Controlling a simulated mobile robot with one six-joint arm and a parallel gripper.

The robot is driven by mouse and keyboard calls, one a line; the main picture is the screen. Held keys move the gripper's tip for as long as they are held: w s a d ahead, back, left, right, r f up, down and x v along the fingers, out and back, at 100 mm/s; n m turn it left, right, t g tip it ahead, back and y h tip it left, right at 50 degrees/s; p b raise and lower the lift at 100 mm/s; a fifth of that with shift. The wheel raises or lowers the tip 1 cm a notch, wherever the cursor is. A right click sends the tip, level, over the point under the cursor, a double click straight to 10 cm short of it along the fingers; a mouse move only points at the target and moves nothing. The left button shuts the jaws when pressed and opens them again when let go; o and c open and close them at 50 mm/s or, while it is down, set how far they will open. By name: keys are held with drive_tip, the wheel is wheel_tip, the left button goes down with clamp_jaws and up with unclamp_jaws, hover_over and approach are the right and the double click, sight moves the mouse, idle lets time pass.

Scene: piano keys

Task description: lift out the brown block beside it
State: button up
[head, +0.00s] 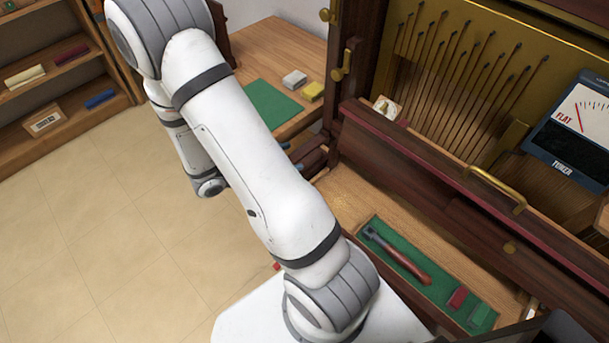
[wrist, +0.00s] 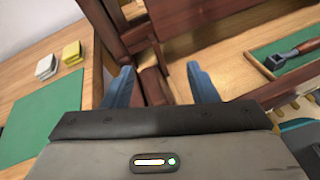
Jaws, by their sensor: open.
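My gripper (wrist: 162,84) is open, with its two blue fingers spread and nothing clasped between them. In the head view my gripper (head: 291,157) is mostly hidden behind my arm; only small blue finger parts show. A brown wooden block (wrist: 153,86) shows between and beyond the fingers in the wrist view, against the dark red-brown woodwork at the piano's left end. I cannot tell how far below the fingertips it lies, or whether it is loose. In the head view this dark brown woodwork (head: 316,157) lies just right of the fingers.
A green tray (head: 440,290) holds a hammer-like tool (head: 400,257), a red block (head: 457,299) and a green block (head: 479,315). A tuner (head: 575,125) stands right.

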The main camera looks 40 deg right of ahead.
sight(305, 162)
drive_tip(key=f+n+t, duration=0.1)
drive_tip(key=f, duration=0.1)
drive_tip(key=w+f+n+t+b, duration=0.1)
drive_tip(key=f+n, duration=0.1)
drive_tip(key=f, duration=0.1)
drive_tip(key=w+f+n+t+h+b, duration=0.1)
drive_tip(key=f, duration=0.2)
drive_tip(key=shift+a+f+n, duration=0.15)
drive_tip(key=shift+f+n, duration=0.1)
drive_tip(key=shift+n, duration=0.05)
drive_tip(key=shift+p+x, duration=0.55)
drive_tip(key=shift+x, duration=3.35)
drive_tip(key=shift+s+f, duration=0.1)
drive_tip(key=shift+s, duration=0.1)
drive_tip(key=shift+c, duration=0.4)
clamp_jaws()
